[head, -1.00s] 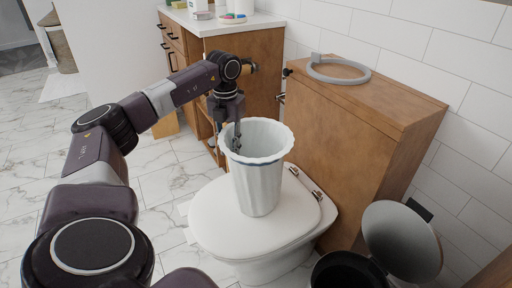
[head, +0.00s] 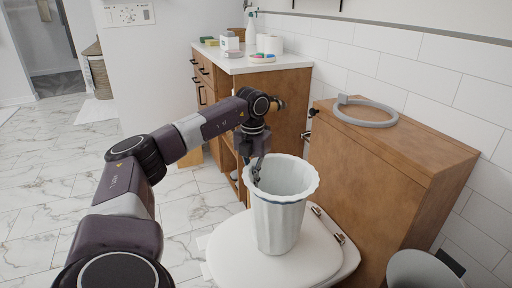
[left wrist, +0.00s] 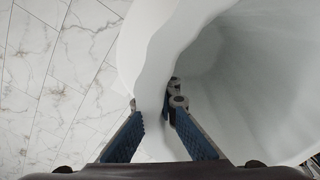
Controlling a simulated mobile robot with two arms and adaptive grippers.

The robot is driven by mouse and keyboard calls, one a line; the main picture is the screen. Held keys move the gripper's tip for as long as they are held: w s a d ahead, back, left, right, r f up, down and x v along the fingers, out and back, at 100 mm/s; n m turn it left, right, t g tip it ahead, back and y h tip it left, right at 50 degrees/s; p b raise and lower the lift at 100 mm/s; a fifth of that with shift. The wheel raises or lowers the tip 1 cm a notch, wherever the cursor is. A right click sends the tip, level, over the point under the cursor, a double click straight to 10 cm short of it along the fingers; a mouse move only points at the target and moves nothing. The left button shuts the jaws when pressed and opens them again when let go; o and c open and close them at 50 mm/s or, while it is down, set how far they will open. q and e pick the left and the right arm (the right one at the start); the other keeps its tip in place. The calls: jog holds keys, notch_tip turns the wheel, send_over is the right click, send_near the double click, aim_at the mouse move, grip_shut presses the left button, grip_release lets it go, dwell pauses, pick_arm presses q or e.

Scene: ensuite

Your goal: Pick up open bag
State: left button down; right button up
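The open bag (head: 278,222) is a white, ribbed, bin-shaped container with a wavy rim and a dark line below it. It stands upright on the closed toilet lid. My left gripper (head: 257,172) points down at its left rim, with one finger outside the wall and one inside. In the left wrist view, the bag's wall (left wrist: 157,85) runs between the two blue-padded fingers of my left gripper (left wrist: 158,125), which look apart. The bag's inside looks empty where visible; its far bottom is hidden. My right gripper is not in view.
The white toilet lid (head: 232,252) is under the bag. A wooden cabinet (head: 365,175) with a grey ring (head: 372,121) on top stands close on the right. A wooden vanity (head: 285,105) is behind. A grey bin lid (head: 425,270) is at lower right. Open marble floor (head: 50,160) lies left.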

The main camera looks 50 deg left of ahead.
aim_at(253, 165)
pick_arm(q)
notch_tip(253, 165, up, 5)
jog(key=shift+w+f+p, duration=0.1)
jog(key=shift+f+p, duration=0.1)
jog(key=shift+p, duration=0.55)
notch_tip(253, 165, up, 7)
jog(key=shift+f+p, duration=0.1)
jog(key=shift+p, duration=0.9)
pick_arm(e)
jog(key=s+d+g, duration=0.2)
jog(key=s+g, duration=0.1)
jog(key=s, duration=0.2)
pick_arm(q)
notch_tip(253, 165, up, 4)
jog(key=shift+f+p, duration=0.1)
jog(key=shift+p, duration=0.7)
jog(key=shift+r+p, duration=1.35)
jog(key=shift+r, duration=0.7)
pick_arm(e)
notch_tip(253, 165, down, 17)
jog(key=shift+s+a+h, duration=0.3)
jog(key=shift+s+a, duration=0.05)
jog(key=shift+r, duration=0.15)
